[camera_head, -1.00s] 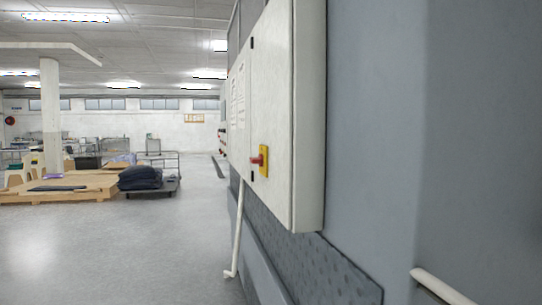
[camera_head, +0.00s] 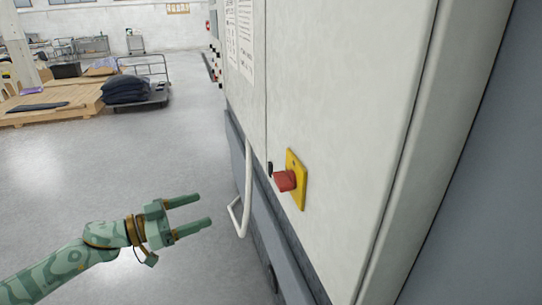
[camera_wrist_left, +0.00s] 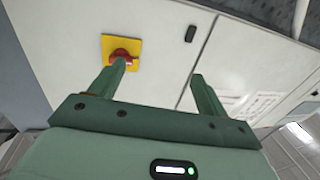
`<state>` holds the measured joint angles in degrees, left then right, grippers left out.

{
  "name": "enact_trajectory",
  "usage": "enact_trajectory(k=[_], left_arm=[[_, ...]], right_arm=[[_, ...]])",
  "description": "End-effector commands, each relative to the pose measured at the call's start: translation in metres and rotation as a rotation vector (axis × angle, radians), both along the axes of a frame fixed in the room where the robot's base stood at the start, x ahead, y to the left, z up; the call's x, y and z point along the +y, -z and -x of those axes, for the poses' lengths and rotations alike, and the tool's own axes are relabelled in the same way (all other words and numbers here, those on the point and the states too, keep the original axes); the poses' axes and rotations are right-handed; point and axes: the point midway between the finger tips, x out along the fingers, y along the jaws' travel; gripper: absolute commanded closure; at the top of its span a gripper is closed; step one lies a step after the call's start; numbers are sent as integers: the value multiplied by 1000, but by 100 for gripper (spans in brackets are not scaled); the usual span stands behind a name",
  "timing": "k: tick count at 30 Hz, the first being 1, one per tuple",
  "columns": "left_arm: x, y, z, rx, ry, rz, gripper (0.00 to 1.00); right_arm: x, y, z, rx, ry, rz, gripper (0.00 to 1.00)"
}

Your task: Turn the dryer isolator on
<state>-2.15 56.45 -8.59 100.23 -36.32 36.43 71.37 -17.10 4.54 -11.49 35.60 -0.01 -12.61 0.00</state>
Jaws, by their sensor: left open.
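The dryer isolator is a red rotary handle (camera_head: 284,181) on a yellow plate (camera_head: 297,180), fixed to the front of a pale grey cabinet (camera_head: 335,90). My left gripper (camera_head: 205,211) is open and empty, to the left of the isolator in the head view and apart from it. In the left wrist view the red handle (camera_wrist_left: 122,55) shows just beyond the tip of one finger of my left gripper (camera_wrist_left: 158,75), partly covered by it. The yellow plate also shows there (camera_wrist_left: 108,44). My right gripper is not in view.
A black latch (camera_wrist_left: 191,33) sits on the cabinet beside the isolator. Paper notices (camera_head: 245,40) hang farther along. A cart with dark sacks (camera_head: 127,90) and a wooden platform (camera_head: 60,100) stand far left. The floor between is clear.

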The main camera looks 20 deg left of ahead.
Motion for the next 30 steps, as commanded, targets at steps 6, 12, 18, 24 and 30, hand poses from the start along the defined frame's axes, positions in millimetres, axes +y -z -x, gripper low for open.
enact_trajectory(k=[6,12,18,24,30], left_arm=[[-38,-78,26,13,197,-8,24],[-63,-82,12,11,208,-5,24],[-106,-84,-18,12,206,-3,24],[-145,-82,-44,13,204,-3,24],[-167,-79,-59,15,203,-6,24]], right_arm=[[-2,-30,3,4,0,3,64],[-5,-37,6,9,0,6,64],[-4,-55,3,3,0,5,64],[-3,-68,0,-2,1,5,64],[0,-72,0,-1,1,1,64]])
